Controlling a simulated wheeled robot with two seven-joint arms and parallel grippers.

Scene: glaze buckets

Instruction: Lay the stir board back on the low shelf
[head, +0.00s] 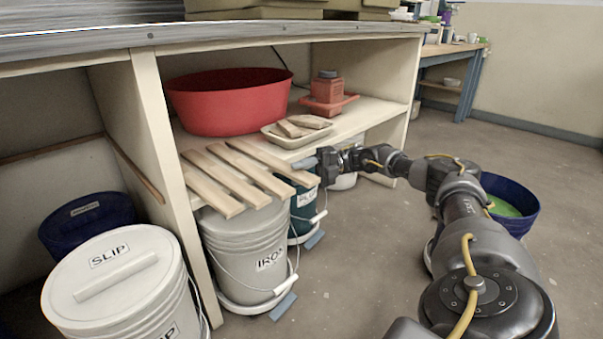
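Several flat pale wooden boards lie side by side on the low shelf (350,122), their near ends sticking out past its front edge. The rightmost stir board (262,157) lies nearest my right gripper (303,163). This gripper comes in from the right, level with the shelf front, and its grey finger overlaps that board's right edge near the front end. I cannot tell whether it grips the board or only lies beside it; the other finger is hidden. My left gripper is not in view.
A red basin (230,103), a shallow tray (292,138) and a red-orange container (327,90) stand on the shelf behind the boards. Lidded buckets stand below, including IRON (240,250) and SLIP (125,290). A blue tub (512,203) is at right. Floor in front is clear.

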